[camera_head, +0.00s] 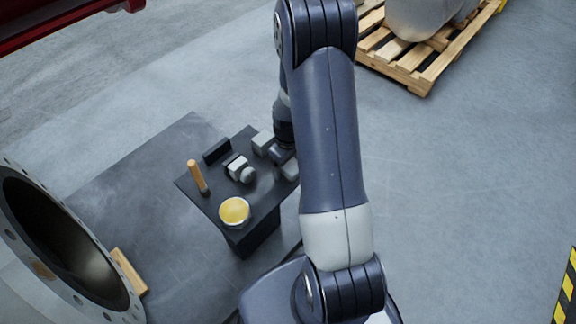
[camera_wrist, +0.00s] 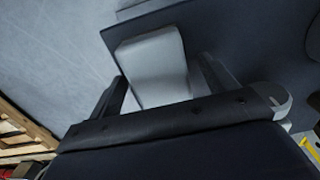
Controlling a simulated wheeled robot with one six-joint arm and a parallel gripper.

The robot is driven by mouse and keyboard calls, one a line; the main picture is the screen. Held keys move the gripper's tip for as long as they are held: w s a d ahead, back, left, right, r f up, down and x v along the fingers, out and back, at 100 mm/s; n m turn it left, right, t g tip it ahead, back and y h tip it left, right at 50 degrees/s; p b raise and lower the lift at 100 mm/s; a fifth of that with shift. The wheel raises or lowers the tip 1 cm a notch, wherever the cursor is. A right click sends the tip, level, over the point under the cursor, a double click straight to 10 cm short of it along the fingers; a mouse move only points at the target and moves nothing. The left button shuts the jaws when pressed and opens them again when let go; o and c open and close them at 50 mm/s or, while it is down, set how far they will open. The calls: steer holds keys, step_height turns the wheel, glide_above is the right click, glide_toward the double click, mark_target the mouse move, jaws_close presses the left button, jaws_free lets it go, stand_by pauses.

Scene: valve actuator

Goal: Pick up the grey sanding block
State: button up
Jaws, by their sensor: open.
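A light grey block (camera_wrist: 155,62), which looks like the sanding block, lies on the dark table top in the wrist view, close to the table's edge. My gripper (camera_wrist: 162,72) is open, with one dark finger on each side of the block's near part. I cannot tell whether the fingers touch it. My arm partly hides the gripper and that side of the table.
The small dark table (camera_head: 212,203) also holds a wooden-handled tool (camera_head: 197,176), a yellow round tin (camera_head: 234,211), a dark block (camera_head: 216,151) and a grey-white item (camera_head: 238,167). A large flanged pipe (camera_head: 125,300) stands at left. A pallet (camera_head: 412,73) lies at the back right.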

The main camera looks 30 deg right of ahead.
steer(key=shift+c, duration=0.6)
steer(key=c, duration=1)
steer(key=shift+r, duration=0.15)
step_height(320, 180, up, 10)
steer(key=shift+f+p, duration=0.1)
steer(key=shift+p, duration=0.6)
